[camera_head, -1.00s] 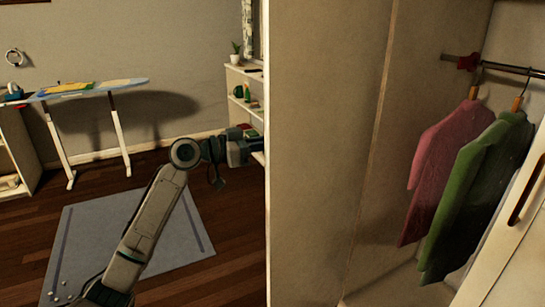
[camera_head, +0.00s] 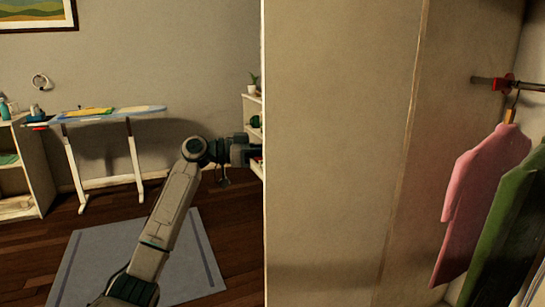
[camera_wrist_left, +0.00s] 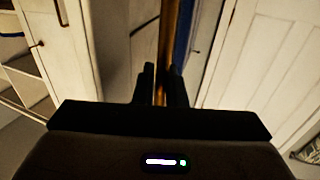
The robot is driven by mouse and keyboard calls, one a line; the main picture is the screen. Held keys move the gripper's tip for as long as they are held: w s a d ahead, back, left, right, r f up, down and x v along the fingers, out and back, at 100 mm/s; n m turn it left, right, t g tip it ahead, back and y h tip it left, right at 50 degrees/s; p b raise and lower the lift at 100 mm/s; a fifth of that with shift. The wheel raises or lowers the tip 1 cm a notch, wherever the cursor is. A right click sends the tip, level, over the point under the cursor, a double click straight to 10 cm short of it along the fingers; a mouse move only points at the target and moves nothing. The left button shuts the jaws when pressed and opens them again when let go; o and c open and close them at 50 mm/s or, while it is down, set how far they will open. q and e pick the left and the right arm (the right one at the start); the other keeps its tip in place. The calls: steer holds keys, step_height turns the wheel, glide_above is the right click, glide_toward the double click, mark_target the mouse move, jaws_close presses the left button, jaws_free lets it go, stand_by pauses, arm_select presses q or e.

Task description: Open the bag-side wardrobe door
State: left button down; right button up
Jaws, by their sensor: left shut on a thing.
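The wardrobe door (camera_head: 335,150) fills the middle of the head view as a tall beige panel, swung open so its inner face shows. My left gripper (camera_head: 242,150) reaches to the far side of the door's left edge, and its fingertips are hidden there. In the left wrist view the left gripper (camera_wrist_left: 162,72) is shut on a thin golden-brown upright bar, seemingly the door handle (camera_wrist_left: 169,40). The wardrobe stands open to the right, with a pink garment (camera_head: 485,185) and a green garment (camera_head: 505,230) hanging inside. My right gripper is out of view.
An ironing board (camera_head: 110,114) stands by the back wall, with a shelf unit (camera_head: 35,170) at the left. A pale blue rug (camera_head: 100,260) lies on the dark wood floor. White panelling (camera_wrist_left: 270,60) shows at right in the left wrist view.

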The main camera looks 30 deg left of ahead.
arm_select(q)
steer(key=shift+w+a, duration=0.2)
steer(key=shift+w, duration=0.05)
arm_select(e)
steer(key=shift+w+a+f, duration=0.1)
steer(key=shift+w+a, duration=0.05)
arm_select(q)
steer(key=c, duration=1.6)
jaws_free()
steer(key=shift+c, duration=0.2)
steer(key=shift+s, duration=0.1)
steer(key=b+v, duration=0.1)
steer(key=v, duration=0.9)
steer(key=shift+s+a+b, duration=0.15)
steer(key=shift+a+b, duration=0.15)
steer(key=shift+b, duration=0.1)
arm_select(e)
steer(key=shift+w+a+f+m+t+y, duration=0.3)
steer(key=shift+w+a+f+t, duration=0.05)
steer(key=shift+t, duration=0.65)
arm_select(q)
steer(key=shift+f, duration=0.1)
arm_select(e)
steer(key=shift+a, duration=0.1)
